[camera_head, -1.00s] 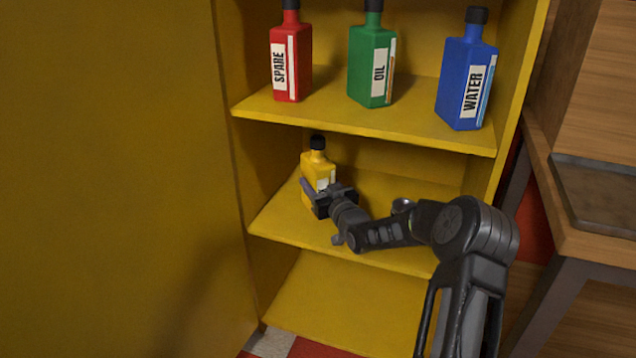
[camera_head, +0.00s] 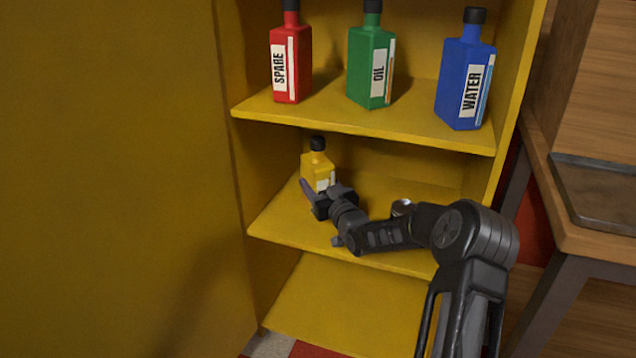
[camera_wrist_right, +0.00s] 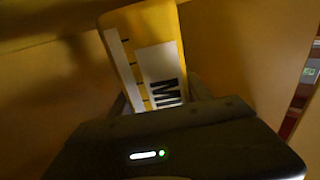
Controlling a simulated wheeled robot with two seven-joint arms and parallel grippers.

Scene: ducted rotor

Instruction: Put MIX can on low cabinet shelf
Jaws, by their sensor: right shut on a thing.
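The yellow MIX can (camera_head: 318,169) with a black cap is upright at the left of the low cabinet shelf (camera_head: 400,193). In the head view its lower part is hidden behind my right gripper (camera_head: 322,194), so I cannot tell whether its base touches the shelf. My right gripper is shut on the can. In the right wrist view the can (camera_wrist_right: 148,42) shows its white label with part of the word MIX, between the fingers. My left gripper is not in view.
On the shelf above (camera_head: 330,116) stand a red SPARE bottle (camera_head: 304,62), a green OIL bottle (camera_head: 359,62) and a blue WATER bottle (camera_head: 450,85). A yellow door or panel (camera_head: 110,180) fills the left. A table with a tray (camera_head: 600,190) stands at right.

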